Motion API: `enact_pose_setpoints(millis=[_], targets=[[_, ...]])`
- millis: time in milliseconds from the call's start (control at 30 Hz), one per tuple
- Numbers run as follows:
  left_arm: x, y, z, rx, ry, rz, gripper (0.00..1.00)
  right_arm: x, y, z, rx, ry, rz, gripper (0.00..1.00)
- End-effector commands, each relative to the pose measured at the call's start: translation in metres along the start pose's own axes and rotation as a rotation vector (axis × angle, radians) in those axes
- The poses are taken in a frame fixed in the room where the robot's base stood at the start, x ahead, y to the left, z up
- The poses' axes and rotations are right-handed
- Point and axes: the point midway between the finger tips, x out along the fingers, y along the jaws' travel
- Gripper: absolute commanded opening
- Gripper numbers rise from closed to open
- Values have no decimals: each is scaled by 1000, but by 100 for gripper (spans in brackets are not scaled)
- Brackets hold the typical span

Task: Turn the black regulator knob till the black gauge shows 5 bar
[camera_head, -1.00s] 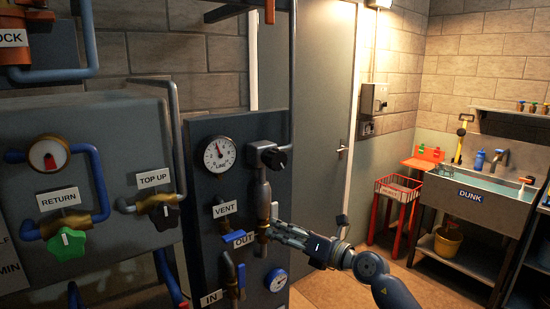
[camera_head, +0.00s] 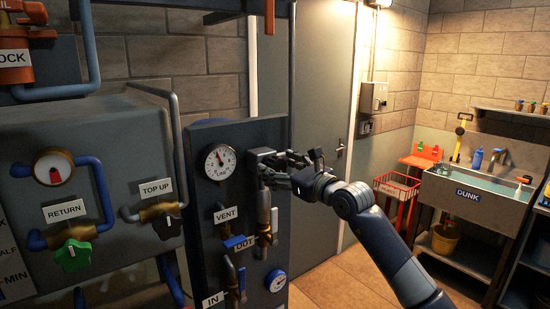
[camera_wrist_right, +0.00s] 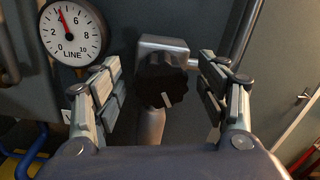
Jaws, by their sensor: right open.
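The black-rimmed LINE gauge (camera_head: 220,162) has a white face and a red needle. In the right wrist view the gauge (camera_wrist_right: 73,32) reads near 4. The black regulator knob (camera_wrist_right: 162,80), with a pale mark low on its right, sits on a grey metal body (camera_wrist_right: 163,45) above a vertical pipe. My right gripper (camera_head: 285,167) is at the knob, which it mostly hides in the head view. In the wrist view its fingers (camera_wrist_right: 160,92) are open, one each side of the knob with gaps between. My left gripper is not in view.
Below are the VENT label (camera_head: 226,214), a blue OUT handle (camera_head: 239,242) and a blue-rimmed gauge (camera_head: 276,281). A green knob (camera_head: 73,255) and dark TOP UP knob (camera_head: 167,226) are at left.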

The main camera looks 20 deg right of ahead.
Motion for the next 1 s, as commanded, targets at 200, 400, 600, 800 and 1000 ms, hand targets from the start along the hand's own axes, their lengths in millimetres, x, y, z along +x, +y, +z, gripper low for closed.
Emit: enact_pose_setpoints(millis=[200,400,600,800,1000], targets=[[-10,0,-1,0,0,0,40,20,0,1,2,0,0,68],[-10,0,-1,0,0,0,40,24,0,0,1,-1,0,68],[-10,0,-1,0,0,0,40,24,0,0,1,-1,0,61],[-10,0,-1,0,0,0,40,24,0,0,1,-1,0,23],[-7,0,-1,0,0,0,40,24,0,-1,56,-3,1,23]])
